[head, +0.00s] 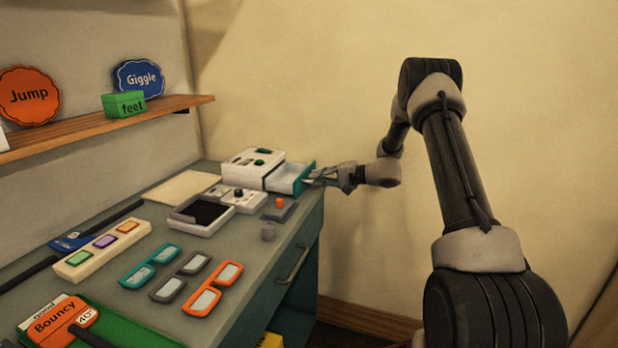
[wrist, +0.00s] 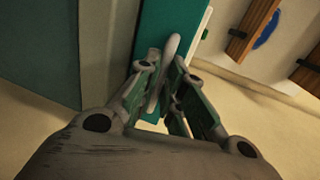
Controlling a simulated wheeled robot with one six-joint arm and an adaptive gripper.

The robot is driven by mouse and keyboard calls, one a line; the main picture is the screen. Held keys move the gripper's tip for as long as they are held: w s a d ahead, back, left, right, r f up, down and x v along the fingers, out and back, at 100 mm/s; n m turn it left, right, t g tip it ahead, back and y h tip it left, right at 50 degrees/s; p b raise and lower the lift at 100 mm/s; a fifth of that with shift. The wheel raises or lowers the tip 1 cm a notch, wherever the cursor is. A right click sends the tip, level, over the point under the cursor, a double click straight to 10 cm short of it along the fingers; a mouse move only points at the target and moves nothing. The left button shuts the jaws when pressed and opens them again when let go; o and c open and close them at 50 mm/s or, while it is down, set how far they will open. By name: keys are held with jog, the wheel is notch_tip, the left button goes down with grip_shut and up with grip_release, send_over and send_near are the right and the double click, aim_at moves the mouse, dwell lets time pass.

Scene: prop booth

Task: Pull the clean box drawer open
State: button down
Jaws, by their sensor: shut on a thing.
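The clean box (head: 253,167) is a white box with a teal-fronted drawer (head: 303,179) at the back right of the counter. The drawer stands partly out of the box, and its pale inside shows from above. In the wrist view the teal drawer front (wrist: 160,40) carries a pale handle (wrist: 171,58). My gripper (head: 322,177) is at the drawer's front, reaching in from the right. In the wrist view my gripper (wrist: 166,82) has its fingers on both sides of the handle, shut on it.
The counter (head: 235,255) holds a white device with a dark screen (head: 201,211), a small grey block with an orange knob (head: 280,208), and several glasses props such as the orange pair (head: 212,290). A wooden shelf (head: 90,128) is on the left wall.

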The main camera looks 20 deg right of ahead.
jog(key=c, duration=1.5)
grip_release()
jog(key=shift+d, duration=0.1)
jog(key=v, duration=1.1)
jog(key=shift+s+d, duration=0.3)
